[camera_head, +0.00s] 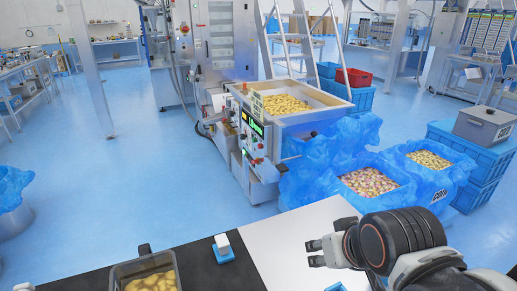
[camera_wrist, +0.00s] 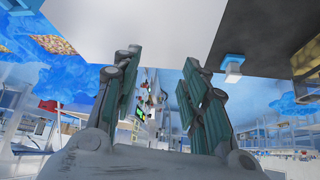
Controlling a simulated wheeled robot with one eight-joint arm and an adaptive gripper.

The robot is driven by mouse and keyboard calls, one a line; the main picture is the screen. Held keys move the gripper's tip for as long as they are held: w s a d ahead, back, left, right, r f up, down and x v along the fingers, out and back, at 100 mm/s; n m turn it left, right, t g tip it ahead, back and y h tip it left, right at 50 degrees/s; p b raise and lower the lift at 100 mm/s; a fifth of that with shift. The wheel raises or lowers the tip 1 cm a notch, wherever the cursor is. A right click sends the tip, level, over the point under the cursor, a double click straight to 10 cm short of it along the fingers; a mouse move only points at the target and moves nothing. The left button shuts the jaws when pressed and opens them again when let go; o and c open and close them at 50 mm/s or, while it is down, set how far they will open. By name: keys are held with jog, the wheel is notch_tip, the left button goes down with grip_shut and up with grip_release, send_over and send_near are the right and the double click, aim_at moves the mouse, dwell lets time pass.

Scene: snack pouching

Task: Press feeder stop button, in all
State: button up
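The feeder (camera_head: 290,118) is a steel machine with a hopper of yellow snacks, standing on the floor beyond the table. Its upright control panel (camera_head: 253,137) faces front left and has a lit green display and several small buttons. Some spots on it look red, but I cannot tell which is the stop button. The panel also shows, small and upside down, between my fingers in the wrist view (camera_wrist: 142,95). My gripper (camera_head: 314,253) is open and empty above the white table sheet, at the lower right and well apart from the panel.
Blue-lined bins of snacks (camera_head: 369,182) stand right of the feeder, by stacked blue crates (camera_head: 461,150). A grey bin of yellow snacks (camera_head: 116,272) and a white block on a blue base (camera_head: 223,247) are on the table. Blue floor (camera_head: 150,180) is clear left of the feeder.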

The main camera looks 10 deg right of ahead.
grip_shut()
dwell(1.2)
